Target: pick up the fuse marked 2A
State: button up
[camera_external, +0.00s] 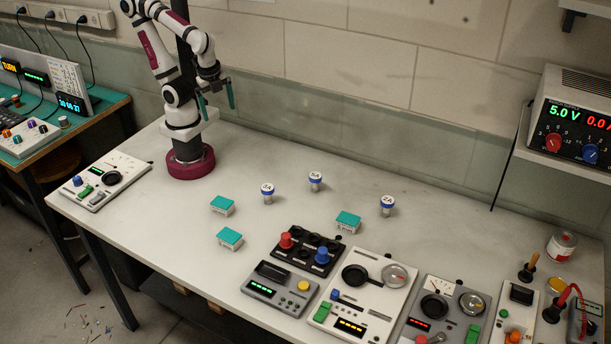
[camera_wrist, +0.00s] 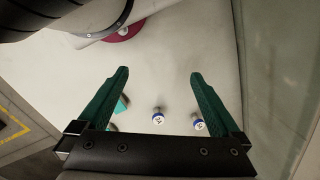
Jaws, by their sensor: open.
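Three small fuses with blue-rimmed white caps stand upright on the bench in the external view. The right one (camera_external: 387,202) appears marked 2A, though the print is small. The left fuse (camera_external: 267,189) and the middle fuse (camera_external: 315,177) carry other marks that I cannot read surely. My gripper (camera_external: 217,98) is open and empty, high above the bench near my base, well to the left of the fuses. In the wrist view my gripper (camera_wrist: 160,74) shows two green fingers spread apart. Two fuses show beyond them, one (camera_wrist: 158,118) and another (camera_wrist: 199,125); their marks are unreadable there.
Teal-topped blocks (camera_external: 222,204), (camera_external: 230,238) and (camera_external: 348,221) lie around the fuses; the last is close to the right fuse. A black socket panel (camera_external: 308,247) and several instrument boxes line the front. The wall runs behind; the bench behind the fuses is clear.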

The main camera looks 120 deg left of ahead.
dwell(0.3)
jog(key=shift+c, duration=1)
